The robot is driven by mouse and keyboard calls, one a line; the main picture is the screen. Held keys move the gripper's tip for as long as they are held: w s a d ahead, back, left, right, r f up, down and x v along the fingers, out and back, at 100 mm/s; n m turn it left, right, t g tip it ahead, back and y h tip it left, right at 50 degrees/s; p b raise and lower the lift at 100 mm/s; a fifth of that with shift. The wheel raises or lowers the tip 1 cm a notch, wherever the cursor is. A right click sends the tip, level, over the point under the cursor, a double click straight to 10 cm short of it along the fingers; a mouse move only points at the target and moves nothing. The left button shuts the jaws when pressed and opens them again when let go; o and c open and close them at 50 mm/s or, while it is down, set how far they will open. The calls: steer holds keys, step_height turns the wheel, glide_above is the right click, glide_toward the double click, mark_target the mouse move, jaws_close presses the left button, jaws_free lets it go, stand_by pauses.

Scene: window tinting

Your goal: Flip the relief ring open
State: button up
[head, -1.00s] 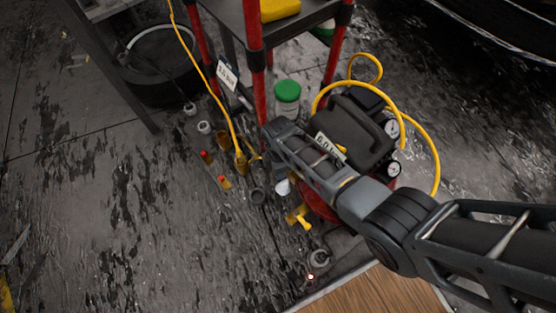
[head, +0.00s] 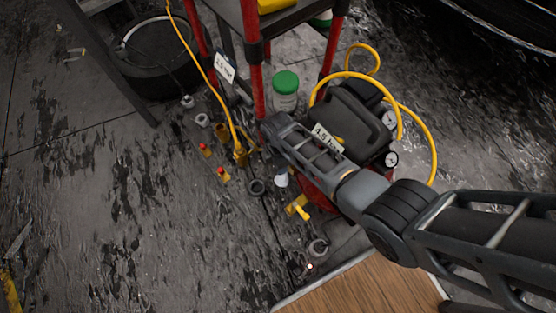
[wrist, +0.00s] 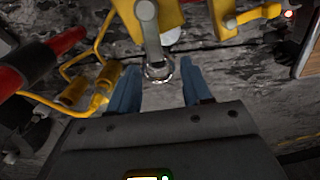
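My gripper (wrist: 159,72) is open in the wrist view, its two blue fingers apart. A small metal ring (wrist: 158,70) hangs at the end of a grey stem (wrist: 149,25) and shows between the fingertips; I cannot tell whether they touch it. Yellow fittings (wrist: 172,14) flank the stem. In the head view the arm hides my gripper. The red compressor (head: 316,188) stands behind the arm, with a tag (head: 326,138) reading about 4.5 bar.
A red-posted shelf (head: 253,60) stands behind. A yellow hose (head: 425,135) loops around the compressor, and another yellow line (head: 200,65) hangs at left. A green-lidded jar (head: 285,88) and small fittings (head: 222,173) are close by. The left floor is mostly clear.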

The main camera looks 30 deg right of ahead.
steer(key=shift+o, duration=1.2)
steer(key=shift+r+p, duration=1.65)
steer(key=shift+r, duration=2.3)
